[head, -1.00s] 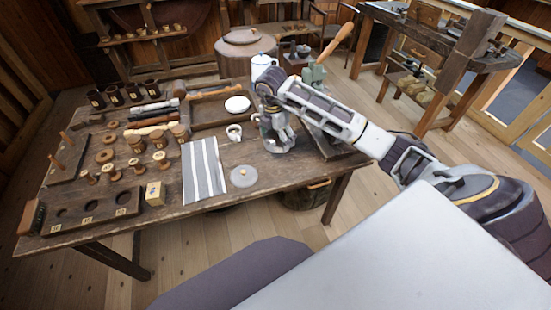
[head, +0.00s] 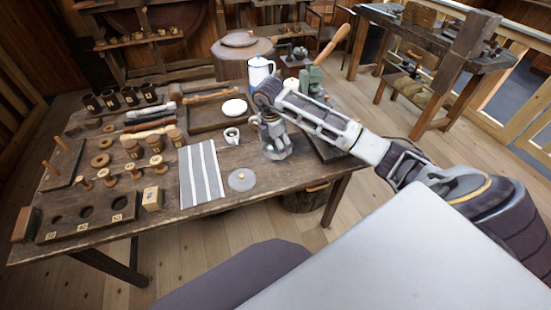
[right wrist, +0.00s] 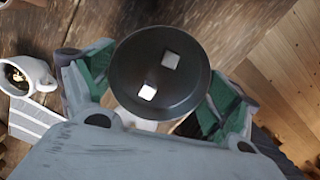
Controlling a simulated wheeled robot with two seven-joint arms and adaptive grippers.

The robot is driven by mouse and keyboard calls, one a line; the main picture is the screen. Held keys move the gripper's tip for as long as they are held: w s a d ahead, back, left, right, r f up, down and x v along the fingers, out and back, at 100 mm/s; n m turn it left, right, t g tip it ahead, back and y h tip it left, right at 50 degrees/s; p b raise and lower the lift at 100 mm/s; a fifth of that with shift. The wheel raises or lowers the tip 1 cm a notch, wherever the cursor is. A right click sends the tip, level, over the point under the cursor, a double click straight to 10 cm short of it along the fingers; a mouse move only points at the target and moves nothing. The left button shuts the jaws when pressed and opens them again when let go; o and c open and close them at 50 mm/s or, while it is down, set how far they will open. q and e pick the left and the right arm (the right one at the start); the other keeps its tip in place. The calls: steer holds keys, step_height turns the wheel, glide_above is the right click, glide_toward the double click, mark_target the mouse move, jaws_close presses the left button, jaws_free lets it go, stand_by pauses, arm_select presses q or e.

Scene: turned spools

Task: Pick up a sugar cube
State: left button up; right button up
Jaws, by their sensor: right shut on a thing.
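Two white sugar cubes lie inside a dark round sugar bowl in the right wrist view: one cube (right wrist: 170,60) near the middle, the other (right wrist: 147,92) lower left. The sugar bowl (right wrist: 188,105) sits between the two green-padded fingers of my right gripper (right wrist: 158,88), which is shut on it. In the head view my right gripper (head: 275,150) is at the table's right part and hides most of the bowl. A grey round lid with a small knob (head: 242,180) lies on the table to its lower left. My left gripper is not in view.
A white mug (head: 232,136) with dark contents stands just left of my right gripper, close to a striped cloth (head: 201,174). A white-blue pot (head: 260,72) and a tray with a white dish (head: 234,107) stand behind. Several wooden spools and a holed rack (head: 85,216) fill the left side.

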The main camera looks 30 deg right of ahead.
mark_target(276, 162)
steer(key=shift+f, duration=1)
steer(key=shift+f, duration=0.1)
steer(key=shift+f, duration=2.4)
steer(key=shift+f, duration=0.15)
steer(key=o, duration=1)
steer(key=shift+o, duration=0.2)
steer(key=r, duration=0.4)
steer(key=a+r, duration=0.1)
steer(key=r, duration=0.7)
steer(key=shift+a+r, duration=0.1)
steer(key=shift+a, duration=0.1)
steer(key=shift+a, duration=0.1)
